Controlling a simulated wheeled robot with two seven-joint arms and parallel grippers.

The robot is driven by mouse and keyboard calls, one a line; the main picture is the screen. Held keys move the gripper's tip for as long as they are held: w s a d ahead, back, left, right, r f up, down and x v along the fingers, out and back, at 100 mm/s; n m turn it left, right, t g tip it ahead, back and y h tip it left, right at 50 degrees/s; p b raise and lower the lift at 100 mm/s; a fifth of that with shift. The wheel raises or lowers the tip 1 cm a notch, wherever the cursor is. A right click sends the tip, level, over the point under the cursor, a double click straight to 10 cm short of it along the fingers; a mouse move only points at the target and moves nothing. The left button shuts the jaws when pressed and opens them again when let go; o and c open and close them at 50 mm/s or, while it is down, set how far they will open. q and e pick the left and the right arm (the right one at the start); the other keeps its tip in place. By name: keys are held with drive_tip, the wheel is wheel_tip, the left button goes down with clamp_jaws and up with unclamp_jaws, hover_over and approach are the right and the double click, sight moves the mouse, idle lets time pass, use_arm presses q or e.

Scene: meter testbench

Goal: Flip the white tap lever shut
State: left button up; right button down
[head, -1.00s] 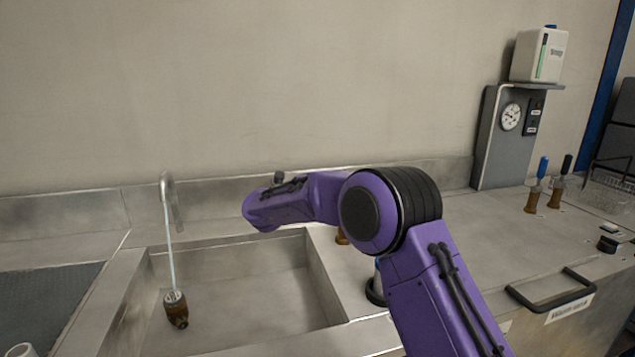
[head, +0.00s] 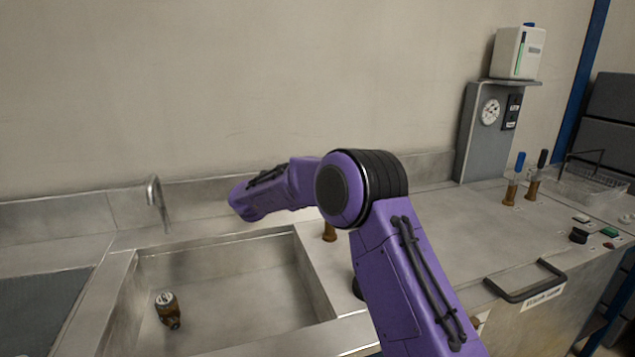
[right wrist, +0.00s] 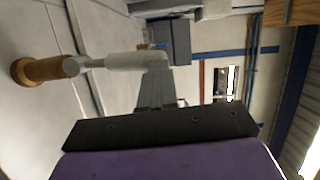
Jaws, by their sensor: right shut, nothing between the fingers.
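The white tap lever (right wrist: 125,62) shows in the right wrist view, joined by a grey stem to a brass tap body (right wrist: 42,70). In the head view a brass post (head: 329,232) shows beside the sink, partly behind my right arm; the lever is hidden there. My right gripper (right wrist: 157,75) is shut and empty, its grey fingers at the lever's free end; I cannot tell if they touch. The spout (head: 157,195) over the sink shows no water stream. My left gripper is out of view.
A brass fitting (head: 167,309) lies in the steel sink (head: 230,275). To the right stand a gauge panel (head: 478,130), two brass taps with blue (head: 519,165) and black (head: 541,162) levers, and a black handle (head: 525,284). A wire basket (head: 590,182) is farther right.

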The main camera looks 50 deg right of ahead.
drive_tip(key=a+b, duration=0.1)
drive_tip(key=a, duration=1.2)
drive_tip(key=shift+w+f+b, duration=0.2)
drive_tip(key=shift+f+b, duration=0.05)
drive_tip(key=shift+b, duration=0.1)
drive_tip(key=shift+a, duration=0.1)
